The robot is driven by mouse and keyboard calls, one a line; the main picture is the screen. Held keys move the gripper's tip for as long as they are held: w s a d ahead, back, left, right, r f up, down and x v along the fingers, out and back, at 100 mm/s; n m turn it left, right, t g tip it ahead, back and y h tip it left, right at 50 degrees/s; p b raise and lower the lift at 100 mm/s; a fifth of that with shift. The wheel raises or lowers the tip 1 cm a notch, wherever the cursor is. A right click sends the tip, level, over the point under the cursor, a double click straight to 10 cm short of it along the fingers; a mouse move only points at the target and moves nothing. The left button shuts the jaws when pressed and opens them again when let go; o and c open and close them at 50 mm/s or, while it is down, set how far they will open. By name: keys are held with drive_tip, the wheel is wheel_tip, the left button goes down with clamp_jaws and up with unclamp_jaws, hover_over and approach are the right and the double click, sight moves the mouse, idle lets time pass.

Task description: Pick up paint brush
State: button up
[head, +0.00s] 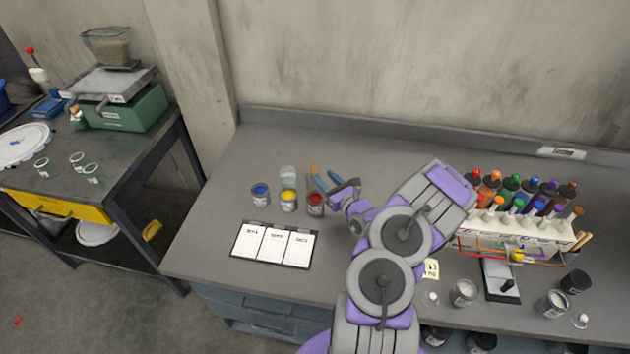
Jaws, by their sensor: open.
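My gripper (334,191) is open over the grey bench top (350,150), to the right of three small paint cans. A slim orange-tipped thing (313,170), which looks like a paint brush, is beside the fingers, just behind the red can. I cannot tell whether it lies between the fingers or touches them. Its lower part is hidden or too small to make out. The blue can (260,194), yellow can (289,201) and red can (315,204) stand in a row. My arm covers the bench to the right of the gripper.
A sheet with three white panels (272,245) lies in front of the cans. A rack (515,240) of colored bottles stands at right, with wooden sticks (582,241) at its side. Jars (464,293) stand near the front edge. The bench's back left is clear.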

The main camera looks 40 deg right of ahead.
sight(313, 169)
drive_tip(key=w, duration=0.2)
drive_tip(key=w+b, duration=0.1)
drive_tip(key=w, duration=0.3)
drive_tip(key=shift+w+d+f, duration=0.15)
drive_tip(key=shift+w+d, duration=0.2)
drive_tip(key=shift+d, duration=0.05)
drive_tip(key=shift+w+a+b, duration=0.1)
drive_tip(key=shift+w+b, duration=0.2)
drive_tip(key=shift+a+r, duration=0.3)
drive_tip(key=shift+a, duration=0.15)
drive_tip(key=shift+d+f, duration=0.15)
drive_tip(key=shift+d, duration=0.35)
drive_tip(key=c, duration=0.7)
clamp_jaws()
drive_tip(key=shift+a, duration=0.25)
